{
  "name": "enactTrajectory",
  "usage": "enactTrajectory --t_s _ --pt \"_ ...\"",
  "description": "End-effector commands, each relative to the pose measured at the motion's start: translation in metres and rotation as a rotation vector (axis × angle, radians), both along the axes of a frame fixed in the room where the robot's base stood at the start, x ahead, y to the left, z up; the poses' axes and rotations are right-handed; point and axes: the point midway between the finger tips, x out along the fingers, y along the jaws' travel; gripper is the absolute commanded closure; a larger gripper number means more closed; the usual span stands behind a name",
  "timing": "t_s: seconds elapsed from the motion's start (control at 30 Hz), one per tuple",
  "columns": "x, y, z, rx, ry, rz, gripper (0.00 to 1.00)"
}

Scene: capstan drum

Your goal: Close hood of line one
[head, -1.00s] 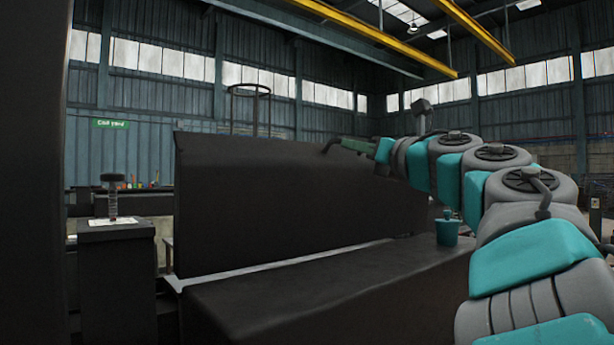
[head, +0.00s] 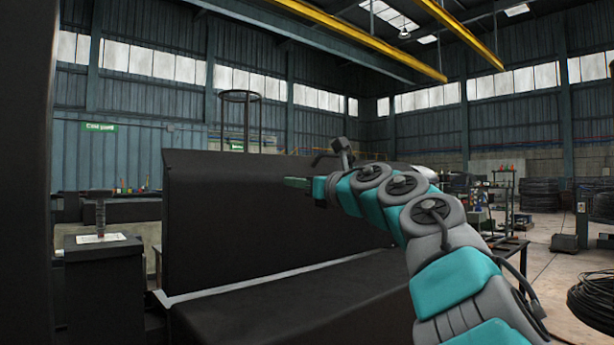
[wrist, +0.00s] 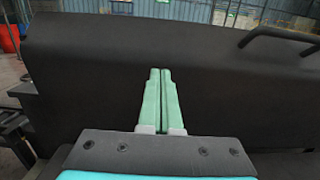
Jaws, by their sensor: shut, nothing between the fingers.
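The hood (head: 260,215) is a large dark panel standing raised behind a low dark housing (head: 300,300). A pale strip runs along the foot of the panel. My gripper (head: 290,182) is shut and empty, in front of the upper right part of the hood. In the wrist view the green fingers (wrist: 160,72) are together and point at the dark hood face (wrist: 95,60). I cannot tell whether they touch it. A dark bar handle (wrist: 275,35) shows on the hood, up and to the right of the fingers.
A dark pedestal (head: 100,275) with an upright bolt-like part (head: 100,212) stands at the left. A dark post (head: 25,170) fills the left edge. Open floor (head: 550,270) lies at the right, with black wire coils (head: 592,300) on it.

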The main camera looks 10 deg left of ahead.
Motion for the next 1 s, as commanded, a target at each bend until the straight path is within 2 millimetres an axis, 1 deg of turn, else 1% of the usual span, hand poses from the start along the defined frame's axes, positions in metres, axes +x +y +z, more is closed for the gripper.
enactTrajectory --t_s 0.03,0.07,0.2,0.37,0.6,1.0 --pt "0.003 0.006 0.005 0.001 -0.001 0.003 1.00" --pt "0.006 0.009 0.006 0.002 -0.001 0.003 1.00" --pt "0.015 0.022 0.006 0.001 0.000 0.005 1.00" --pt "0.023 0.031 0.006 0.002 0.001 0.002 1.00" --pt "0.028 0.036 0.005 0.002 0.000 -0.001 1.00" --pt "0.027 0.036 0.005 -0.002 0.001 -0.001 1.00"
